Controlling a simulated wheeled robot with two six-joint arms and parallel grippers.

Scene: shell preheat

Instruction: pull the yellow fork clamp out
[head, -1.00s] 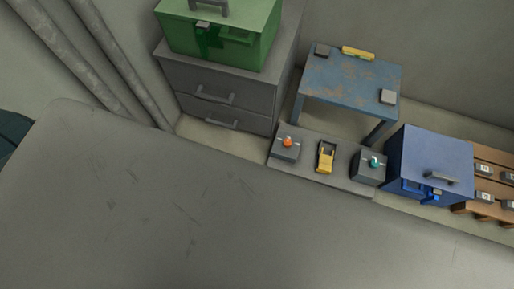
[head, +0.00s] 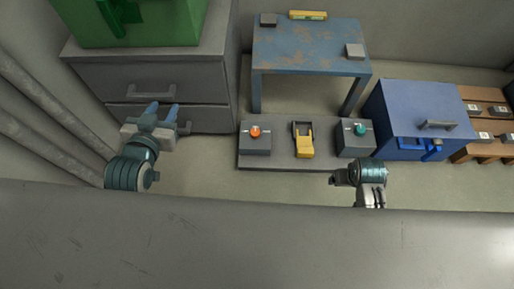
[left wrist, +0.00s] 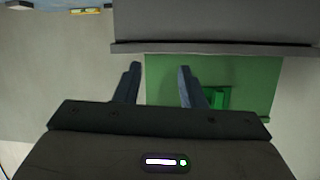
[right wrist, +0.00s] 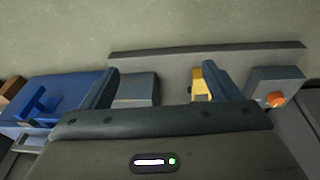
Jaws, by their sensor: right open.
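The yellow fork clamp (head: 303,142) stands on a low grey board (head: 275,160), between a box with an orange knob (head: 255,137) and a box with a teal knob (head: 354,138). In the right wrist view the clamp (right wrist: 198,84) is partly hidden behind one finger. My right gripper (right wrist: 160,85) is open and empty; in the head view it is in front of the teal-knob box, apart from the clamp. My left gripper (head: 162,112) is open and empty in front of the grey drawers, far left of the clamp; its spread fingers also show in the left wrist view (left wrist: 158,72).
A blue box (head: 420,115) with a handle stands right of the board. A worn blue table (head: 305,50) is behind it. Grey drawers (head: 150,85) carrying a green case (head: 130,20) are at left. Bare floor lies in front of the board.

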